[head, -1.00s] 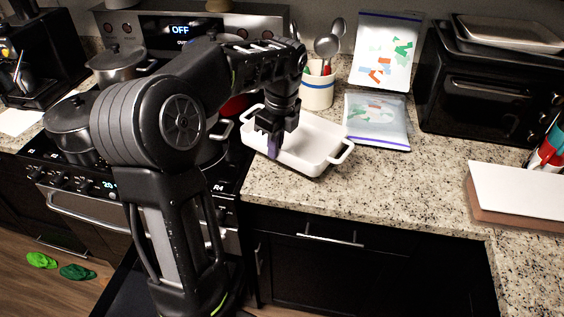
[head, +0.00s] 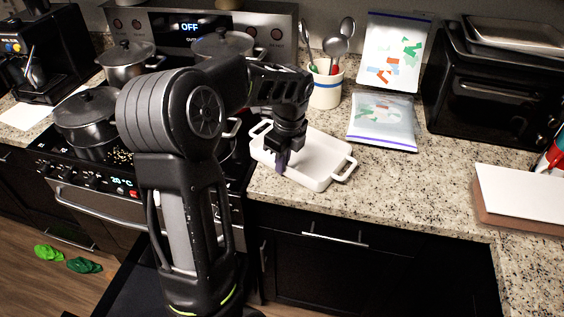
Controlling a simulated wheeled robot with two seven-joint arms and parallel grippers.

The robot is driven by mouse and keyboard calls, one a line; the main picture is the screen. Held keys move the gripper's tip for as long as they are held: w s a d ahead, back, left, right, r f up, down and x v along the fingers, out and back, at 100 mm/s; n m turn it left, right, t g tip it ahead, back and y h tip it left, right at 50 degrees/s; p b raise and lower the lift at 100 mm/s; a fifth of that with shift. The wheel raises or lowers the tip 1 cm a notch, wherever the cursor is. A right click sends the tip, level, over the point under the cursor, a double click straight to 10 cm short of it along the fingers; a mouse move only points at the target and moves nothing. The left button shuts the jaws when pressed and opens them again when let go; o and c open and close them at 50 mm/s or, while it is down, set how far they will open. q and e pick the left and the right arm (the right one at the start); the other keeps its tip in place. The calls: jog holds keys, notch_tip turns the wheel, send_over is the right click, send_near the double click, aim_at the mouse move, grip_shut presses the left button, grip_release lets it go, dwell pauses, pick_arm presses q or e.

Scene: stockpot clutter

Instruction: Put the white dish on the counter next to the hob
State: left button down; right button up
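The white dish (head: 325,160) is a rectangular baking dish with a loop handle at each end. It is upright and roughly level over the counter (head: 400,195), just right of the hob (head: 120,160). It is at or very near the counter surface; I cannot tell whether its base fully touches. The arm hides part of the hob, and the gripper hides part of the dish. My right gripper is not in view.
A black toaster oven (head: 490,95) is at the back right. Pots (head: 88,118) stand on the hob. The counter right of the dish is clear up to a white board (head: 520,192).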

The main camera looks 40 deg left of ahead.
pick_arm(q)
jog(key=c, duration=2.1)
grip_release()
jog(key=shift+f, duration=0.1)
jog(key=o, duration=0.4)
jog(key=r, duration=0.4)
jog(key=d+r, duration=0.1)
jog(key=r, duration=0.7)
jog(key=shift+d+r, duration=0.1)
jog(key=shift+d, duration=0.15)
